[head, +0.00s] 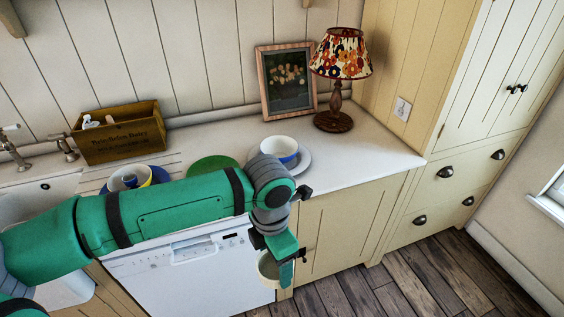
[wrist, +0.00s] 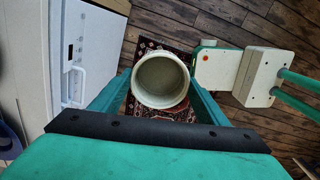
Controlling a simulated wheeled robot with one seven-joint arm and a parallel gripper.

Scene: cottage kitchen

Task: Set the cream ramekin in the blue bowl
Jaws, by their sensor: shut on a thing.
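The cream ramekin (head: 267,269) is in my gripper (head: 279,264), out in front of the counter and below its top. In the wrist view the round, empty-looking ramekin (wrist: 160,103) sits between the two green fingers (wrist: 160,98), its open mouth facing the camera. The blue bowl (head: 281,157), blue outside and white inside, stands upright on a pale plate (head: 304,163) on the counter, behind and above my gripper. My wrist partly covers the bowl's front and the plate.
A green plate (head: 212,163) lies left of the bowl. Further left, a yellow-and-white vessel (head: 130,178) stands on a dark blue plate (head: 103,190). A lamp (head: 334,122), a picture frame (head: 287,82) and a wooden crate (head: 120,135) stand behind. The counter's right end (head: 385,160) is clear.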

